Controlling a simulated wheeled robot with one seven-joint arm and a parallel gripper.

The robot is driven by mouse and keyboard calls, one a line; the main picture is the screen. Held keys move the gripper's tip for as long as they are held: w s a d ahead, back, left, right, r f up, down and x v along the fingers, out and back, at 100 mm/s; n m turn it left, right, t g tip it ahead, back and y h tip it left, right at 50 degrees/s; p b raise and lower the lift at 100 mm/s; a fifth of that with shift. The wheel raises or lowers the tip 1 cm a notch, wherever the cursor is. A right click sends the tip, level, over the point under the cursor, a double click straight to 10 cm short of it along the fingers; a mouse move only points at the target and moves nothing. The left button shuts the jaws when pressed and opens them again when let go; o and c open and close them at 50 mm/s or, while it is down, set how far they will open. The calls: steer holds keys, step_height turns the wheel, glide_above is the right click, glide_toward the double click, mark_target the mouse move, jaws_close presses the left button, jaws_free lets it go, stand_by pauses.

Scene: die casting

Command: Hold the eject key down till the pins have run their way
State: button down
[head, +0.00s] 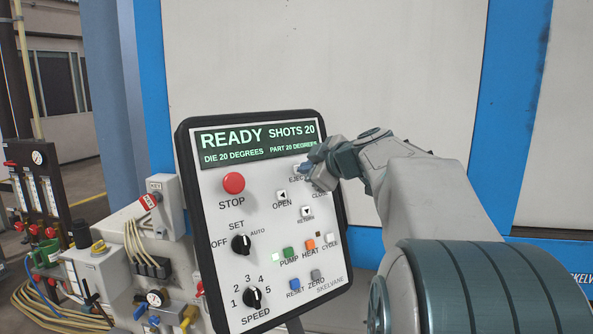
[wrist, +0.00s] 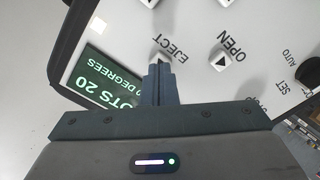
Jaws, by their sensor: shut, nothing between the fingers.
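The eject key (wrist: 157,60) is a small pale key beside the word EJECT, near the display. My gripper (wrist: 158,72) is shut and empty, and its fingertips are at this key, covering part of it in the wrist view. I cannot tell whether the key is pressed in. In the head view my gripper (head: 307,169) is at the upper right of the control panel (head: 215,210) and hides most of the key. The display (head: 258,142) reads READY, SHOTS 20, die 20 degrees, part 20 degrees. The pins are not in view.
The open key (head: 282,196) and return key (head: 306,212) sit close below the eject key. A red stop button (head: 233,183) and black knobs (head: 241,245) are further left. A valve block with cables (head: 150,265) stands left of the panel. A white machine door (head: 280,60) rises behind.

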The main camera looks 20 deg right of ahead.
steer(key=shift+b+x, duration=0.6)
steer(key=shift+x, duration=0.15)
stand_by(0.3)
stand_by(4.4)
steer(key=b+v, duration=0.2)
steer(key=v, duration=0.6)
stand_by(0.4)
stand_by(0.3)
steer(key=s+a+f+m+g+p, duration=0.1)
steer(key=s+a+f+m+g, duration=0.3)
steer(key=f, duration=0.4)
steer(key=s+a+f+m+g+p, duration=0.1)
steer(key=s+a+f+g, duration=0.1)
steer(key=s+a+f, duration=0.4)
steer(key=s+a+f+m+g, duration=0.25)
steer(key=a+f, duration=0.25)
steer(key=f, duration=0.4)
steer(key=s+a+f+m+g+h+p, duration=0.1)
steer(key=s+f+m, duration=0.3)
steer(key=s+f, duration=0.4)
steer(key=shift+s+a+g+h, duration=0.25)
steer(key=shift+s+g+h, duration=0.5)
steer(key=shift+s+h, duration=0.1)
